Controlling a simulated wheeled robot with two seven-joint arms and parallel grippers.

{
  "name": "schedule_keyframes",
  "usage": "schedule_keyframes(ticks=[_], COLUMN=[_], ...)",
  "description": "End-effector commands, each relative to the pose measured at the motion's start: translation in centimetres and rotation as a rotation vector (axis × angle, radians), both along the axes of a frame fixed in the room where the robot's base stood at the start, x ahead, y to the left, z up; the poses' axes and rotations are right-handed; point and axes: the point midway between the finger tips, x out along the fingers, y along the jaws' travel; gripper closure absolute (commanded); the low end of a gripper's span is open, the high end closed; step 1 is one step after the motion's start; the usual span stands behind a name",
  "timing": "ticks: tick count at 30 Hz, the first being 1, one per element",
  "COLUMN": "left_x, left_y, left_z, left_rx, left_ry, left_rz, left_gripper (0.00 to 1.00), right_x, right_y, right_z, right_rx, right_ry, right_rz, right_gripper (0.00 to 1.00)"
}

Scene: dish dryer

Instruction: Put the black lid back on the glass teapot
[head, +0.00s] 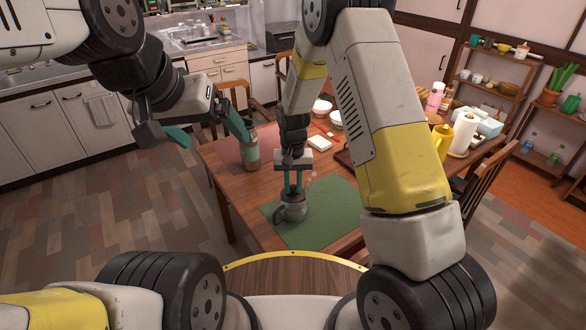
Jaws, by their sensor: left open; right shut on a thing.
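The glass teapot (291,213) stands on a green mat (325,205) near the front of the wooden table. My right gripper (293,190) points down right above the teapot's top, its teal fingers closed on a small dark piece that looks like the black lid. The fingers mostly hide the lid. I cannot tell whether it rests on the rim or is just above it. My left gripper (218,144) is open and empty, left of the teapot and higher up, its fingers wide apart.
A yellow pitcher (442,140) and paper roll (463,134) stand at the right. The green mat's right side is clear.

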Motion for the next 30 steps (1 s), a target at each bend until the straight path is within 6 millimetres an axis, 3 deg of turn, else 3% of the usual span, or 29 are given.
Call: schedule_keyframes(ticks=[8,9,13,20,23,30], left_x=[0.00,0.00,0.00,0.00,0.00,0.00], left_y=[0.00,0.00,0.00,0.00,0.00,0.00], left_z=[0.00,0.00,0.00,0.00,0.00,0.00], left_rx=[0.000,0.000,0.000,0.000,0.000,0.000], left_ry=[0.000,0.000,0.000,0.000,0.000,0.000], left_rz=[0.000,0.000,0.000,0.000,0.000,0.000], left_gripper=[0.09,0.09,0.09,0.09,0.09,0.09], right_x=[0.00,0.00,0.00,-0.01,-0.01,-0.01], right_y=[0.00,0.00,0.00,0.00,0.00,0.00], right_z=[-0.02,-0.02,-0.02,-0.03,-0.03,-0.03], right_rx=[0.000,0.000,0.000,0.000,0.000,0.000], right_ry=[0.000,0.000,0.000,0.000,0.000,0.000], right_rz=[0.000,0.000,0.000,0.000,0.000,0.000], right_gripper=[1.00,0.78,0.55,0.53,0.33,0.33])
